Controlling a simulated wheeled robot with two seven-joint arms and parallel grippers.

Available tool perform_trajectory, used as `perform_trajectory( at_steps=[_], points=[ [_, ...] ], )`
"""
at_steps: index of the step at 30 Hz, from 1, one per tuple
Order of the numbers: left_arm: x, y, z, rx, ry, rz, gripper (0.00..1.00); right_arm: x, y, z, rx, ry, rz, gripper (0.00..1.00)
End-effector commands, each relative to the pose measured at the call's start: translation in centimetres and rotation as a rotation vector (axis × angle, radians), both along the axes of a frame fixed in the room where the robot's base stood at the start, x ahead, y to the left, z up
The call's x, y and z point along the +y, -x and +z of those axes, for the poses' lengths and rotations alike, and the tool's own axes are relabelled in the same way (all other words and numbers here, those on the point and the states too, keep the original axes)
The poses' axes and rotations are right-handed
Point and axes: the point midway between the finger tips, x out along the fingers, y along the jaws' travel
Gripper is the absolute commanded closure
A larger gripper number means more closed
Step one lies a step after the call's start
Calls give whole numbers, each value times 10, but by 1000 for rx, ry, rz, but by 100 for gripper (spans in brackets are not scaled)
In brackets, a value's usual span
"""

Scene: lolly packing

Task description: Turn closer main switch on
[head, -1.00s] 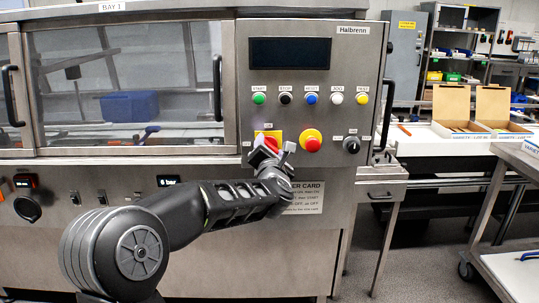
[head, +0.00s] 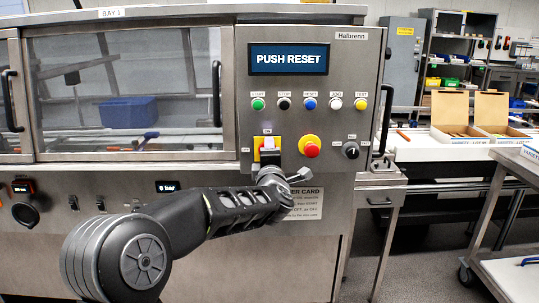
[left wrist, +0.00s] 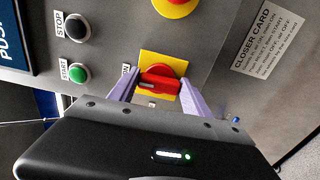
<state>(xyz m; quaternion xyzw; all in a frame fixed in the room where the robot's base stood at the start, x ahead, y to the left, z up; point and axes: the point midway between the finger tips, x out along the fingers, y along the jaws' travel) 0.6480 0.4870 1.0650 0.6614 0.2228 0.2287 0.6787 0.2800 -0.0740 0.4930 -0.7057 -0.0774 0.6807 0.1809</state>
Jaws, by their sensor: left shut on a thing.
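The main switch is a red rotary knob on a yellow plate (head: 257,143), low on the left of the closer's control panel. In the left wrist view the red knob (left wrist: 162,77) and its yellow plate (left wrist: 150,56) are clear. My left gripper (head: 269,156) is at the switch, shut on the red knob, with a pale purple finger on each side of it in the left wrist view (left wrist: 160,88). In the head view the gripper hides much of the knob. The display (head: 289,59) above reads PUSH RESET. My right gripper is not in view.
A red emergency stop (head: 310,148) on yellow and a black selector (head: 351,150) sit right of the switch. Coloured push buttons, including a green one (head: 258,104), line up above. A closer card (head: 304,203) is below. Open cartons (head: 451,112) stand at right.

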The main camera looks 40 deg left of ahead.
Motion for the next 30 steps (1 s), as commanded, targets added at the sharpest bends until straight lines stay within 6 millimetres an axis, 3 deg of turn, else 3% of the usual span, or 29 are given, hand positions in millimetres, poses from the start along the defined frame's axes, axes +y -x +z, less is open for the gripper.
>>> perform_trajectory(
  at_steps=[16,17,24,30],
  points=[
    [-1,0,-1,28,-33,-2,84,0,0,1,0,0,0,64],
    [-1,0,-1,28,-33,-2,43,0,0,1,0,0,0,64],
    [0,0,-1,26,-33,-1,23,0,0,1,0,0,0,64],
    [0,0,-1,25,-33,0,22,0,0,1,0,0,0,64]
  ],
)
